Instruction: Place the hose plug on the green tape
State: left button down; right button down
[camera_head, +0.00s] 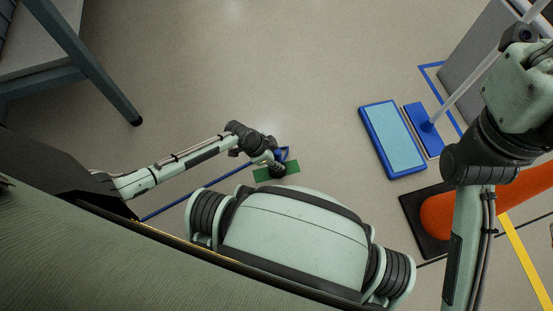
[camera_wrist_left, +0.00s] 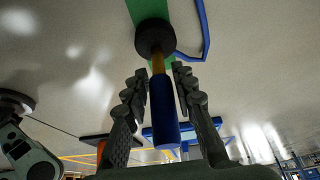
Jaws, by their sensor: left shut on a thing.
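The hose plug has a black round end (camera_wrist_left: 155,38), a yellow neck and a blue handle (camera_wrist_left: 164,112). My left gripper (camera_wrist_left: 158,76) is shut on it, with its fingers on both sides of the plug. In the head view, my left gripper (camera_head: 275,163) is low over the green tape (camera_head: 290,167), and the dark end of the plug is over the strip. The green tape (camera_wrist_left: 147,8) also shows behind the black end in the left wrist view. Whether the plug touches the floor I cannot tell. My right arm is at the right; its gripper fingers are not seen.
A blue tape line (camera_head: 180,199) runs along the floor by the green tape. A blue-rimmed tray (camera_head: 366,128) and a blue mop head (camera_head: 425,138) lie to the right. An orange object (camera_head: 440,212) rests on a black base. The middle floor is clear.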

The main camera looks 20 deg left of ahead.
pick_arm(q)
jog(key=shift+f, duration=0.15)
jog(key=c, duration=1.2)
grip_release()
